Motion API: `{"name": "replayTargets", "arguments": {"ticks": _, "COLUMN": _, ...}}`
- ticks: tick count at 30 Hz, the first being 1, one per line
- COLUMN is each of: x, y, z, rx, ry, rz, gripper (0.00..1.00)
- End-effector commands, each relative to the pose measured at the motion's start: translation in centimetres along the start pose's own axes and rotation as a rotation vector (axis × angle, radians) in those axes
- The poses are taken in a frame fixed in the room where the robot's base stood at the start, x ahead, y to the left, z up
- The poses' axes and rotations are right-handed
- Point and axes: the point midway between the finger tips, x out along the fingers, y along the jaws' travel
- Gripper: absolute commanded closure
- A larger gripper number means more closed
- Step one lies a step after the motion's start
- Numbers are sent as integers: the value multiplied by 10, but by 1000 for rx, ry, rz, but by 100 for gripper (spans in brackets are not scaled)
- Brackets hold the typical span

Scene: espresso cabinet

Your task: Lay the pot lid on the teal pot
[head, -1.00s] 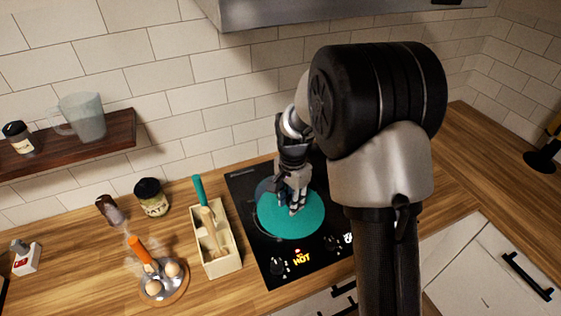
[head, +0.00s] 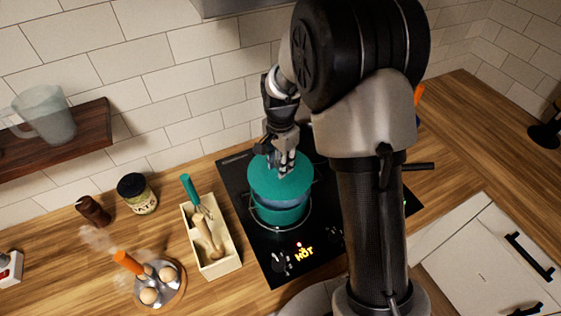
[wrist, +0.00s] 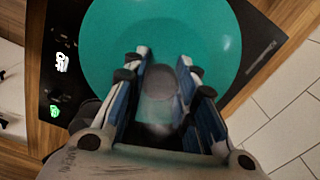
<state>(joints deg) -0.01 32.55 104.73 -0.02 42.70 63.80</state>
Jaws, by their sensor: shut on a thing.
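The pot lid (head: 266,181) is a teal disc. It is held over the teal pot (head: 281,216), which sits on the black cooktop. A strip of the pot's bluish inside shows under the lid's near edge, so the lid appears apart from the rim there; its far side is hidden. My gripper (head: 285,168) is shut on the lid's knob from above. In the wrist view the lid (wrist: 108,45) fills the upper middle, and the grey knob (wrist: 160,82) is between the fingers of my gripper (wrist: 166,75). The pot is hidden there.
The cooktop (head: 245,225) shows a lit "HOT" sign at its front. Left of it are a cream utensil box (head: 222,268), a jar (head: 137,194) and an egg tray (head: 170,295). A wooden shelf (head: 80,140) juts from the wall at left. Bare counter (head: 460,120) lies at right.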

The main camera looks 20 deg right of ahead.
Motion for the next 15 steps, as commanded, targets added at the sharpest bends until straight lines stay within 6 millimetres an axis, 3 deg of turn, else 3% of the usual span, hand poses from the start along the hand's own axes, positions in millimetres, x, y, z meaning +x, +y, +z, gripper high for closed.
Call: {"name": "replayTargets", "arguments": {"ticks": 15, "x": 38, "y": 0, "z": 0, "rx": 0, "ry": 0, "rz": 0, "gripper": 100}}
